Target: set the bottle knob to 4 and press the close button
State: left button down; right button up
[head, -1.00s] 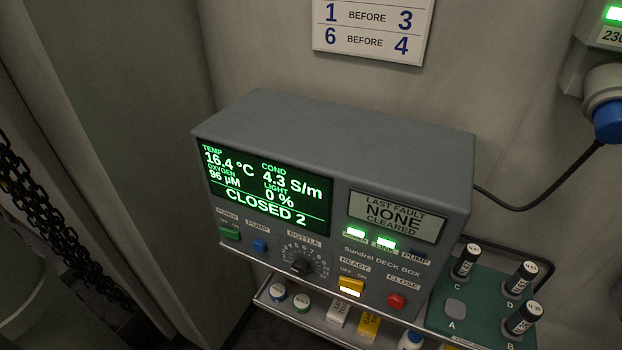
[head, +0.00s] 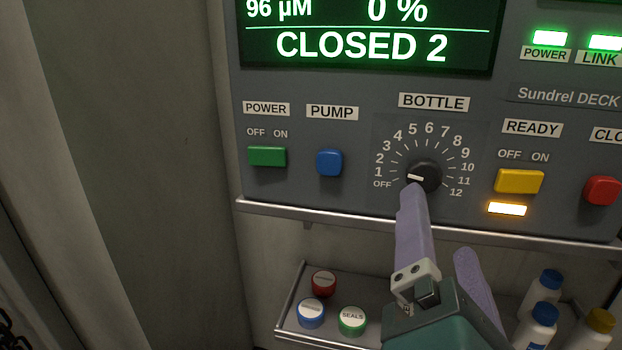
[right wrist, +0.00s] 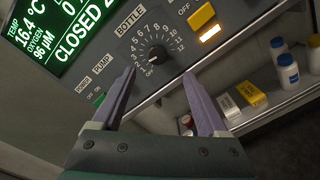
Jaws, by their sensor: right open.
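The black bottle knob (head: 430,174) sits on the grey deck box, inside a dial marked OFF to 12. Its white pointer faces left, at or near OFF. The screen (head: 370,40) reads CLOSED 2. The red close button (head: 602,190) is at the right edge, its label cut off. My right gripper (head: 436,222) is open and empty, just below the knob, with one fingertip overlapping its lower edge; I cannot tell whether they touch. In the right wrist view the knob (right wrist: 159,54) lies ahead, between the two spread fingers. My left gripper is not in view.
Beside the knob are the blue pump button (head: 329,162), green power button (head: 267,156) and yellow ready button (head: 519,181) with a lit amber lamp. A metal rail (head: 330,215) runs below the panel. A shelf (head: 290,310) under it holds capped jars and bottles.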

aim_at(422, 181)
jog(key=x, duration=1)
jog(key=shift+a, duration=0.4)
jog(key=shift+f, duration=0.1)
jog(key=shift+c, duration=0.2)
grip_shut()
